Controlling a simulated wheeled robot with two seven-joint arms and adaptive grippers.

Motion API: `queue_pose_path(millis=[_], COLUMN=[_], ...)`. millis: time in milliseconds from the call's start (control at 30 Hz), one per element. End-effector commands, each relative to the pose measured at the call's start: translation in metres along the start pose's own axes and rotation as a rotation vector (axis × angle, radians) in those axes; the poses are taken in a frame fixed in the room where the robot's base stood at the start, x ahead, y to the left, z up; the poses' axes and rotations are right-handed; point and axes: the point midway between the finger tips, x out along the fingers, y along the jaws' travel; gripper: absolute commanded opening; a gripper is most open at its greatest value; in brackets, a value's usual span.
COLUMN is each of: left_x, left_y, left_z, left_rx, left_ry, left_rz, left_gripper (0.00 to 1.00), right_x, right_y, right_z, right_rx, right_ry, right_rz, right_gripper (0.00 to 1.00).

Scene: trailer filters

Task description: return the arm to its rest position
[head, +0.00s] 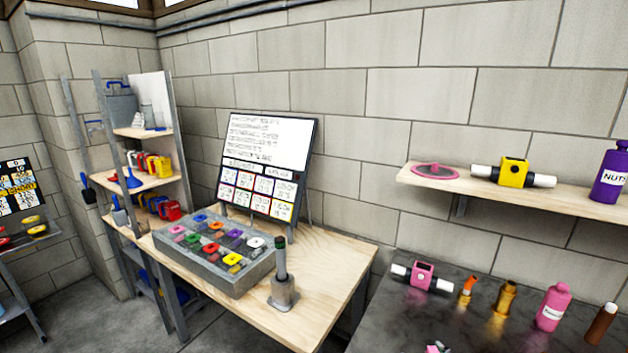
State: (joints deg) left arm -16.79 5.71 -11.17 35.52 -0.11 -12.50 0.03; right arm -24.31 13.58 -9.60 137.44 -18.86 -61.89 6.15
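Neither of my arms shows in the head view, and both grippers are out of view. Whether they are open, shut or holding anything cannot be seen. The wooden table (335,262) stands in the middle. On it is a grey tray (205,277) with several coloured pieces in compartments. A dark upright rod in a grey holder (283,290) stands at the table's front right.
A board (265,165) leans at the table's back. A shelf unit (150,182) stands left. A wall shelf (560,200) holds a yellow device (513,172) and a purple bottle (611,173). The dark counter (405,325) holds a pink device (422,275) and bottles.

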Motion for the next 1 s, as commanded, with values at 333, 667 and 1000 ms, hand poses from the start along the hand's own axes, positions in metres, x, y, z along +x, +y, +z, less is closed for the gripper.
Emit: queue_pose_path(millis=[333, 667, 1000], left_x=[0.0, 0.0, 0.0], left_y=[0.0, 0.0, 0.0], left_z=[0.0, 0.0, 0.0], left_rx=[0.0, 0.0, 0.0], left_ry=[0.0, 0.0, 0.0], left_rz=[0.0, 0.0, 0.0], left_gripper=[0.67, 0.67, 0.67], right_x=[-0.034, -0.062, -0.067], right_y=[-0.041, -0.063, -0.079], right_z=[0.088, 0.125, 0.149], right_rx=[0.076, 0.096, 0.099], right_ry=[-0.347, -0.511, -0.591], right_rz=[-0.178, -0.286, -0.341], right_gripper=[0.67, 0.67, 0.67])
